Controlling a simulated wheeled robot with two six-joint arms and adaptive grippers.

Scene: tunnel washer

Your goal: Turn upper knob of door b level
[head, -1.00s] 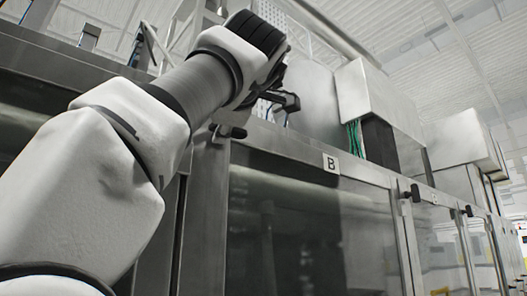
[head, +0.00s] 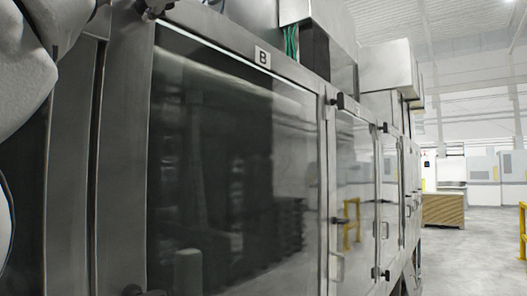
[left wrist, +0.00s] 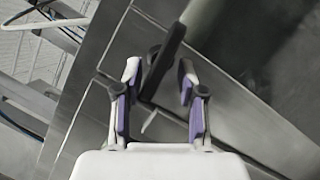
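Door B (head: 225,130) is a large glazed metal door with a "B" label (head: 263,57) on the frame above it. Its dark upper knob (head: 152,9) is at the top left of the head view, partly cut off by the edge. In the left wrist view the knob (left wrist: 168,58) is a long dark bar, slanted from upper right to lower left. My left gripper (left wrist: 158,84) is open, with one finger on each side of the knob. The left finger is close to it, and a gap shows at the right finger. I cannot tell whether either touches. My right gripper is not in view.
A lower knob (head: 145,292) is at the bottom of door B. Further doors with dark knobs (head: 338,103) run off to the right. Pipes (left wrist: 38,100) show left in the wrist view. Open floor (head: 470,250) and a yellow rail (head: 522,232) lie at the right.

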